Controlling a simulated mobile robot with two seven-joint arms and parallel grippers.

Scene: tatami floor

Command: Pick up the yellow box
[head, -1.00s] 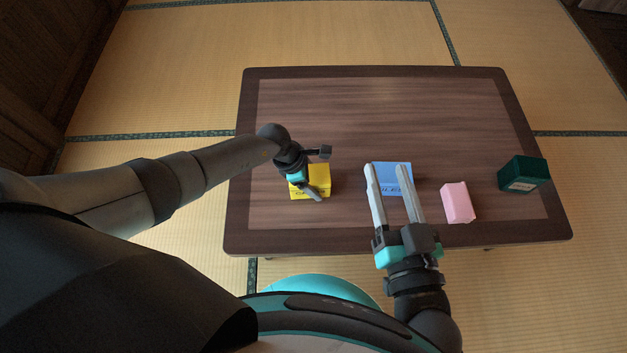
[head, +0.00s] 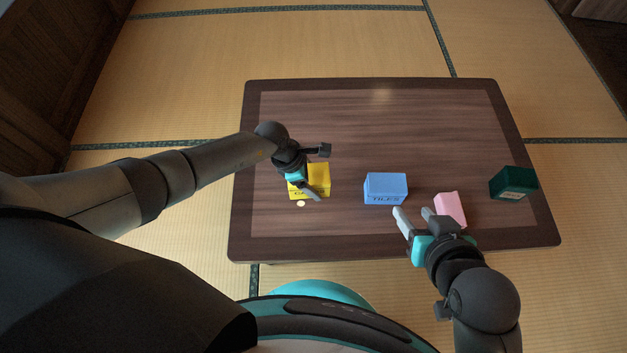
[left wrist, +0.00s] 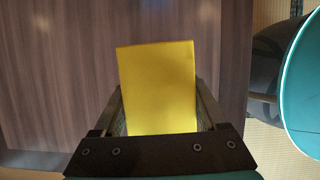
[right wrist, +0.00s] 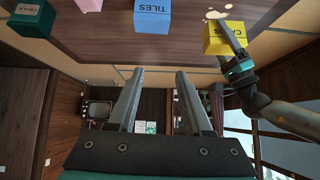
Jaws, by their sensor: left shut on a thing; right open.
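The yellow box (head: 318,180) is at the left part of the low table. My left gripper (head: 313,188) is shut on it, with a finger along its left front side. In the left wrist view the yellow box (left wrist: 158,88) fills the space between the two fingers (left wrist: 160,108). In the right wrist view, which is upside down, the yellow box (right wrist: 222,40) shows partly readable dark lettering. I cannot tell whether its underside touches the table. My right gripper (head: 412,211) is open and empty over the table's front, between the blue and pink boxes.
The wooden table (head: 330,120) also bears a blue box (head: 386,187) marked TILES, a pink box (head: 451,208) and a dark green box (head: 513,183). A small pale spot (head: 301,204) shows by the yellow box. The table's back half is clear.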

